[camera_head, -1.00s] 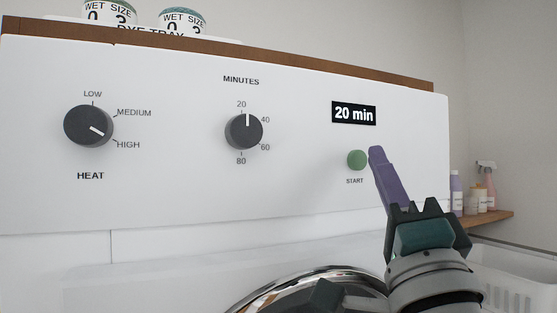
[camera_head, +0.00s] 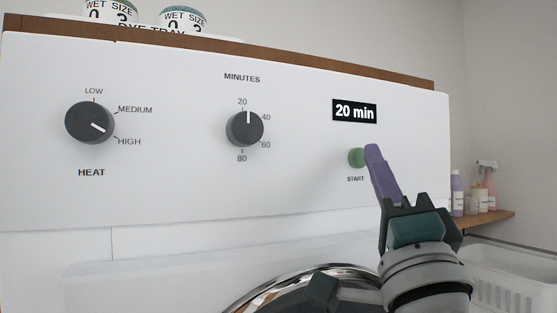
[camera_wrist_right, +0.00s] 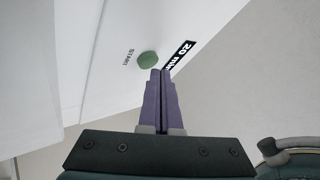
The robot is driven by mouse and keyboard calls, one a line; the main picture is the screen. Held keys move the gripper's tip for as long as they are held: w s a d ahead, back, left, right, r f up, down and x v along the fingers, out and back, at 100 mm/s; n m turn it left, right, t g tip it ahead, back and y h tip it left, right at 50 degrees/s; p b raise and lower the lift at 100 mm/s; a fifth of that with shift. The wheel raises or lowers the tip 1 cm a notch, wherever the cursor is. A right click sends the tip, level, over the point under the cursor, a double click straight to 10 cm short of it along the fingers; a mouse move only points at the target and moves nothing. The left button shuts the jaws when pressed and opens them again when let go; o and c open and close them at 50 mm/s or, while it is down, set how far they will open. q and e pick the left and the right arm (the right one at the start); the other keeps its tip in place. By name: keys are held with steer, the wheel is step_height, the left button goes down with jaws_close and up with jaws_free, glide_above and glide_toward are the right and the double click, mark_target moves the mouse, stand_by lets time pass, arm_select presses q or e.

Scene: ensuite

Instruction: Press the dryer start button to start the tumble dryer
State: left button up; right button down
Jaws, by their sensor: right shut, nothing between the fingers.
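The green round start button (camera_head: 356,157) sits on the white dryer panel (camera_head: 300,185), above the word START and below a black display (camera_head: 354,111) reading "20 min". My right gripper (camera_head: 372,150) is shut and empty, its purple fingertips at the right edge of the button, overlapping it slightly in the head view. In the right wrist view the button (camera_wrist_right: 148,60) shows just beyond the closed fingertips (camera_wrist_right: 161,73). I cannot tell whether they touch. The minutes knob (camera_head: 245,128) points to 20 and the heat knob (camera_head: 90,123) points toward HIGH. My left gripper is not in view.
A round chrome-rimmed door (camera_head: 262,287) lies below the panel. A wooden top (camera_head: 300,60) carries tins on a tray. At right are a wooden shelf (camera_head: 488,220) with bottles and a white basket (camera_head: 510,275). The space before the panel's left and middle is clear.

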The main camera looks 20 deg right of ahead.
steer(key=shift+w+y, duration=0.3)
steer(key=shift+w, duration=0.2)
stand_by(0.7)
steer(key=shift+s+p, duration=0.3)
steer(key=shift+s, duration=0.6)
steer(key=shift+s, duration=0.1)
steer(key=s, duration=0.2)
steer(key=s+p, duration=0.1)
steer(key=s, duration=0.1)
steer(key=s+p, duration=0.1)
steer(key=s, duration=0.1)
steer(key=shift+d, duration=0.25)
steer(key=shift+w, duration=0.1)
